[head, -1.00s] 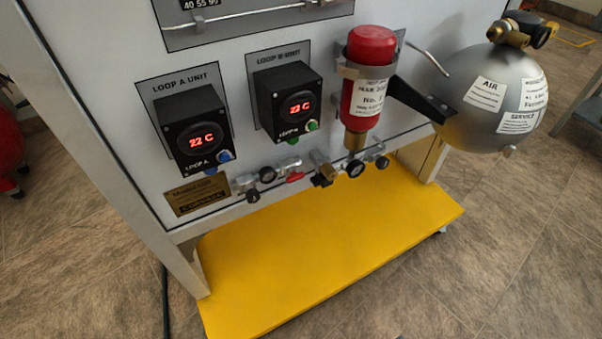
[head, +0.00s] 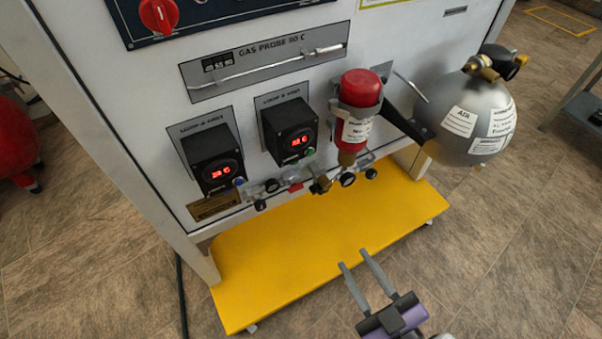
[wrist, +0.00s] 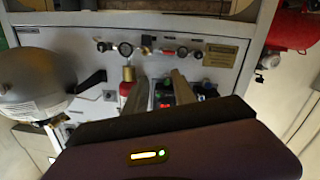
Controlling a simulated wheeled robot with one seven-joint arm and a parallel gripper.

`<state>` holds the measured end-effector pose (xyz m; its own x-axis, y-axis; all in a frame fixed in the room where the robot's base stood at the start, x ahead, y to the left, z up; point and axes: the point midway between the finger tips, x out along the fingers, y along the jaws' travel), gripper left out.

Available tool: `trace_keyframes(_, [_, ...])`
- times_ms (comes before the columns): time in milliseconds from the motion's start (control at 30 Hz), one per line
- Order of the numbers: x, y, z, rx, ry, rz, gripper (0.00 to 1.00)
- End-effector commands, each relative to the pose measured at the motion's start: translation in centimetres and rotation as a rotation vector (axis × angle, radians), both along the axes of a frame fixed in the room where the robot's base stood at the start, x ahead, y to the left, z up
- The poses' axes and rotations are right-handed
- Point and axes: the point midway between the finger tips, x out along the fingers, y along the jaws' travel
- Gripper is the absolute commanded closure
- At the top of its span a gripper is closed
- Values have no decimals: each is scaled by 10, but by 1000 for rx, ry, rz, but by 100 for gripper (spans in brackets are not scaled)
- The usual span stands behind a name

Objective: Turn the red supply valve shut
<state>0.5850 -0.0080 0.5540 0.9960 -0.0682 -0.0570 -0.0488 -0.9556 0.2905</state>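A small red valve handle (head: 296,187) sits in the row of fittings low on the white panel, below the two black units. It also shows small in the wrist view (wrist: 168,53), beyond my fingers; its exact angle is too blurred to tell. My gripper (head: 353,259) is low in the head view, over the yellow base, apart from the valve row. Its two fingers are spread with nothing between them. In the wrist view my gripper (wrist: 160,80) points toward the panel.
Black round knobs (head: 348,180) flank the red handle. A red cylinder (head: 358,110) and a grey tank (head: 466,118) stick out at the right. Two black units (head: 290,131) project above the row. The yellow base (head: 270,270) juts out below. A red dial (head: 158,14) is higher up.

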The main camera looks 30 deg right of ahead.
Motion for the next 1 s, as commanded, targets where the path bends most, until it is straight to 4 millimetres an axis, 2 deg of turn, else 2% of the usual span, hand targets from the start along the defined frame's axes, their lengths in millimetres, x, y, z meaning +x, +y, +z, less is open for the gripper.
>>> trace_keyframes(33, [20,-2,20,-85,-19,1,68])
trace_keyframes(67, [31,-2,22,-145,-25,2,68])
trace_keyframes(233, [89,-4,29,-529,-43,16,68])
trace_keyframes(333, [117,-2,22,-781,-40,35,68])
trace_keyframes(433, [127,4,0,-987,-22,64,68])
trace_keyframes(533, [123,9,-17,-1138,-4,92,68])
trace_keyframes(633, [122,11,-17,-1234,-5,96,68])
trace_keyframes(767, [126,11,-17,-1279,-7,95,68])
trace_keyframes(1000, [158,11,-17,-1280,-10,94,68])
